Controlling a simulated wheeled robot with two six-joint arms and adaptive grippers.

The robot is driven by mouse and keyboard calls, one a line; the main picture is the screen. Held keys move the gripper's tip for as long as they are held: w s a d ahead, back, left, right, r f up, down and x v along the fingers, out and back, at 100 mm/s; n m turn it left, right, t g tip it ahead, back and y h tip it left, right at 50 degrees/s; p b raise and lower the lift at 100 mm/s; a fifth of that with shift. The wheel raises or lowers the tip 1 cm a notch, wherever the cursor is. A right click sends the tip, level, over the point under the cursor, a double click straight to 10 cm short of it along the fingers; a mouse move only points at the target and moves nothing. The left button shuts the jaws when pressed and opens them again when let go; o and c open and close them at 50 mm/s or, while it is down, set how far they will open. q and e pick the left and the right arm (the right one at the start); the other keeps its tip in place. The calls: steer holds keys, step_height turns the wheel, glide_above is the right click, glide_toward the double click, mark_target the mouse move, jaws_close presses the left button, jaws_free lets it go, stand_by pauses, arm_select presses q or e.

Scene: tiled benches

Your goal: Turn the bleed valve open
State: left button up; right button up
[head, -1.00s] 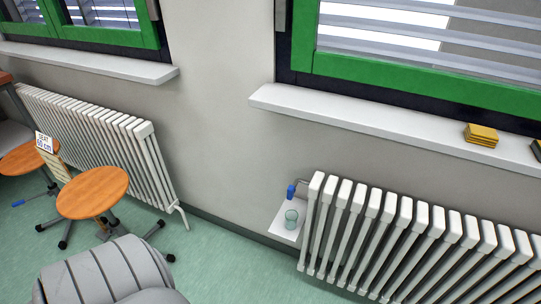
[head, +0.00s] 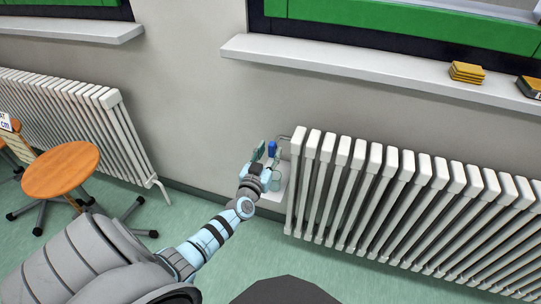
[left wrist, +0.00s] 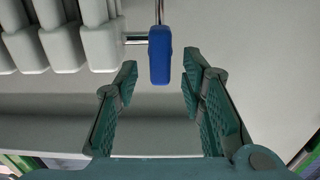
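The bleed valve's blue handle (head: 272,149) sits at the upper left end of the white radiator (head: 400,200), on a thin metal pipe. In the left wrist view the handle (left wrist: 160,56) is an upright blue block beside the radiator's end. My left gripper (head: 265,156) is at the valve in the head view. In the left wrist view the gripper (left wrist: 161,66) is open, with one finger on each side of the handle's lower end and gaps showing on both sides. My right gripper is not in view.
A small white shelf (head: 270,203) below the valve holds a clear glass (head: 276,183), partly hidden by my gripper. A windowsill (head: 370,75) above carries yellow pads (head: 467,72). A wooden stool (head: 60,169) and another radiator (head: 75,110) are at left.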

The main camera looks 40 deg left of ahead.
arm_select(q)
steer(key=shift+w+a, duration=0.25)
steer(key=shift+w, duration=0.4)
steer(key=shift+r, duration=0.1)
steer(key=shift+c, duration=0.4)
jaws_close()
